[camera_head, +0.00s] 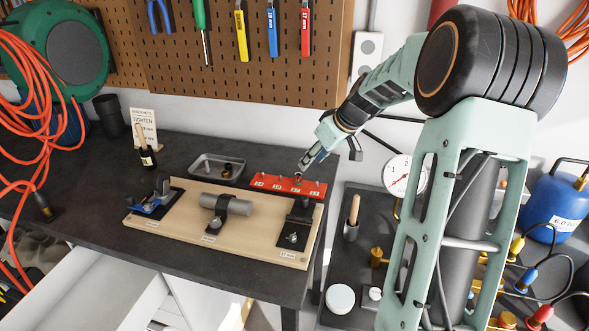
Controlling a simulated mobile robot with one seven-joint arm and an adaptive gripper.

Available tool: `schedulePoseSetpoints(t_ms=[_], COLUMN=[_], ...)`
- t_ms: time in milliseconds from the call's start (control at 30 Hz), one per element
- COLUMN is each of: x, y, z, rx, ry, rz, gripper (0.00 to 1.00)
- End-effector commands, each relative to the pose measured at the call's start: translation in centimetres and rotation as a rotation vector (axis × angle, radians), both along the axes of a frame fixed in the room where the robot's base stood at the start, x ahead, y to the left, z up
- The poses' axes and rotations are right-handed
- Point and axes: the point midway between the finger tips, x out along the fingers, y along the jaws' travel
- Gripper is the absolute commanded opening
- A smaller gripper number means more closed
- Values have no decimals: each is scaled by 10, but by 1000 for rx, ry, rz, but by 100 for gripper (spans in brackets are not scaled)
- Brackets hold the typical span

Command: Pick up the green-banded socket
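A red socket rail (288,186) lies at the back right of the bench, with several small posts or sockets on it and white labels along its front. I cannot make out a green band on any of them at this size. My gripper (303,167) reaches down from the upper right to just above the middle of the rail, its tips close to one small dark piece there. Whether it touches that piece, and whether its fingers are open or shut, is too small to tell.
A wooden board (262,238) with clamped parts lies in front of the rail. A grey metal tray (200,178) with small parts stands left of it. A pegboard (290,80) rises behind.

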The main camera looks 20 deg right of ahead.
Motion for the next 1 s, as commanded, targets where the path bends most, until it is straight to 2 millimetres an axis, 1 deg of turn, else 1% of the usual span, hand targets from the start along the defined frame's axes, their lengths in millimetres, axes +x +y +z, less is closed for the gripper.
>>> schedulePoseSetpoints(t_ms=[67,200,300,567,800,900,1000], x=[3,14,22,31,48,53,55], y=[0,6,8,13,23,24,25], z=[-5,-25,-36,-51,-77,-84,-88], rx=[1,2,1,1,1,0,0], ry=[0,2,0,0,2,0,-1], rz=[1,2,1,1,1,-1,-1], gripper=[37,37,37,37,37,37,37])
